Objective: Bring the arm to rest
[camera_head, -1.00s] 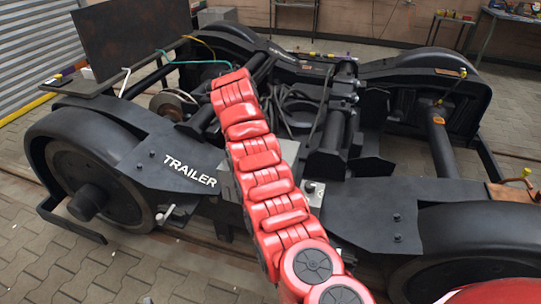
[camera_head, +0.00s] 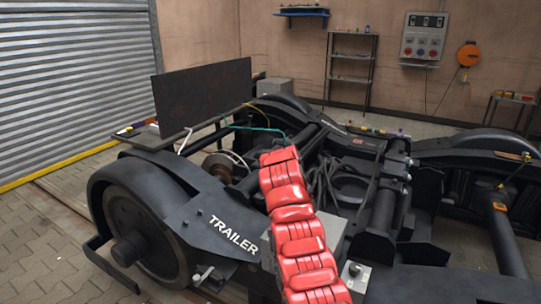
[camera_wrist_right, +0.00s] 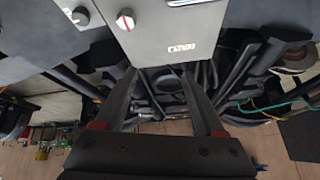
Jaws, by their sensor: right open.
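My red segmented arm (camera_head: 300,235) rises from the bottom edge of the head view and reaches over the black trailer bogie (camera_head: 190,225). Its far end hides the gripper there. In the right wrist view my right gripper (camera_wrist_right: 157,80) is open, its two dark fingers spread apart with nothing between them. Beyond the fingers are dark bogie parts and cables. A grey box (camera_wrist_right: 170,35) with a red-and-white knob is at the top of that view; I cannot tell if a finger touches it. My left gripper is in neither view.
A dark upright panel (camera_head: 205,95) stands behind the bogie wheel (camera_head: 140,235). A shutter (camera_head: 70,80) is at the left, shelves (camera_head: 352,68) and a control panel (camera_head: 424,36) at the back wall. Paved floor (camera_head: 45,240) is clear at the left.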

